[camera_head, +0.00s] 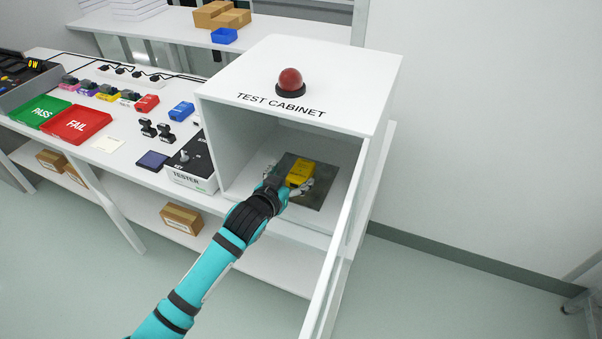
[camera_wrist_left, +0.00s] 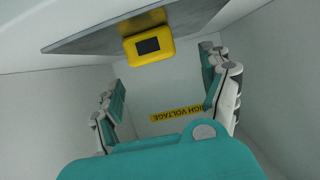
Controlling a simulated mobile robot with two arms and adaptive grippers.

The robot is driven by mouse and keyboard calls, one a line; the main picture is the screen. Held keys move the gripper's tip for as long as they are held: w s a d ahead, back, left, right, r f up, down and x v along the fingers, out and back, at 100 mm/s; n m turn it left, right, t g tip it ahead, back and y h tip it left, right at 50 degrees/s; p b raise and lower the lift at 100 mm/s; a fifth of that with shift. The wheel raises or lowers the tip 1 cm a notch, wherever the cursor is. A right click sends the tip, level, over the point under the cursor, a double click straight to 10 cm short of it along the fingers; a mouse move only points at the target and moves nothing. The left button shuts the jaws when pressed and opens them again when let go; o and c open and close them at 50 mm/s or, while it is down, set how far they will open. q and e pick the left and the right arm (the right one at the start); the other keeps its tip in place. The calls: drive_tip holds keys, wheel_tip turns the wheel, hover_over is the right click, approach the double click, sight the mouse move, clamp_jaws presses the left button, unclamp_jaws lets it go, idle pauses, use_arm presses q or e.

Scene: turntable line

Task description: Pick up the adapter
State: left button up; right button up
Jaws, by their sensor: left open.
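A yellow box-like unit (camera_head: 301,173), which looks like the adapter, sits on a dark square plate (camera_head: 322,192) inside the open test cabinet (camera_head: 240,165). In the left wrist view the yellow unit (camera_wrist_left: 146,55) shows a dark rectangle on its face and lies on the grey plate (camera_wrist_left: 85,38). My left gripper (camera_head: 288,178) reaches into the cabinet, close to the unit. Its fingers (camera_wrist_left: 163,75) are spread apart with nothing between them; the unit shows beyond their tips in the wrist view. My right gripper is not in view.
The cabinet's side walls, roof and open door (camera_head: 340,235) bound the space around my left arm. A red dome (camera_head: 290,82) tops it. A tester (camera_head: 192,165), a red FAIL tray (camera_head: 76,124) and a green PASS tray (camera_head: 40,111) stand on the table left.

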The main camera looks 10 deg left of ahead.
sight(300, 172)
use_arm(q)
drive_tip(key=shift+d+f+x, duration=0.1)
drive_tip(key=shift+x, duration=1.25)
drive_tip(key=shift+d+f+x, duration=0.1)
drive_tip(key=shift+f+x, duration=0.05)
drive_tip(key=shift+x, duration=1.25)
drive_tip(key=shift+s, duration=0.15)
drive_tip(key=shift+c, duration=0.4)
drive_tip(key=shift+r, duration=0.1)
drive_tip(key=c, duration=1.4)
